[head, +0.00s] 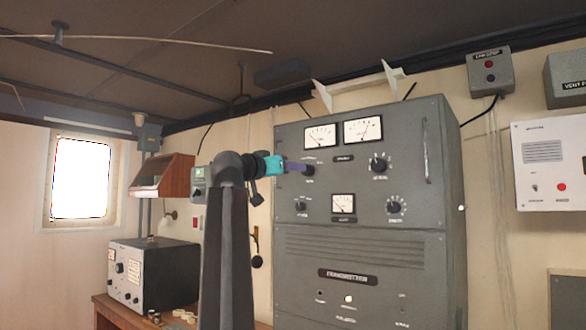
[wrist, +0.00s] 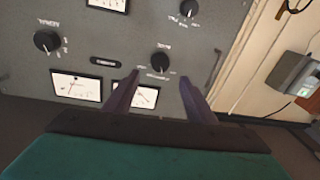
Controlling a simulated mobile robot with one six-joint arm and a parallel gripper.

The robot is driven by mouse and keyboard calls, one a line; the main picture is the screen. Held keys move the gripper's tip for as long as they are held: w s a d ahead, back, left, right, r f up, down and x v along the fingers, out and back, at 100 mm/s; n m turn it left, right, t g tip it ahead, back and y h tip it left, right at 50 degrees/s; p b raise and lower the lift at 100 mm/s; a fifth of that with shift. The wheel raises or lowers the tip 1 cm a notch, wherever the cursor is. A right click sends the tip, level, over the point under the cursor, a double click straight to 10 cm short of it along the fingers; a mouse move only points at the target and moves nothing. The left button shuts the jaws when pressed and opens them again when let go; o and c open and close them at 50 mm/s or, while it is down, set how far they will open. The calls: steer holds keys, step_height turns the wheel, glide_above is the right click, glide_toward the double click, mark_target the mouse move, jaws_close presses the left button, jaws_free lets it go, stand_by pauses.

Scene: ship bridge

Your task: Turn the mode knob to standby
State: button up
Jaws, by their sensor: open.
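The grey transmitter cabinet (head: 350,250) carries several black knobs. A small black knob (wrist: 160,61) shows upside down in the wrist view, just beyond and between my fingertips; its lettering is too small to read surely as the mode label. In the head view this upper-left knob (head: 309,170) is partly covered by my gripper (head: 300,167). My gripper (wrist: 160,77) is open, with a purple finger on each side of the knob's line and nothing held. I see no contact with the knob, though the exact gap cannot be told.
Another knob (head: 378,163) sits upper right, with more knobs lower left (head: 301,206) and lower right (head: 395,206). Two meters (head: 321,135) lie above. A handle (head: 426,150) stands out at the right edge. A radio (head: 150,275) is on the wooden desk at left.

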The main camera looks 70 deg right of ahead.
steer(key=shift+w+a+f+p, duration=0.1)
steer(key=shift+w+a+p, duration=0.1)
steer(key=shift+a+p, duration=0.8)
steer(key=shift+w+a+f+p, duration=0.15)
steer(key=shift+a+p, duration=0.3)
steer(key=shift+a, duration=0.95)
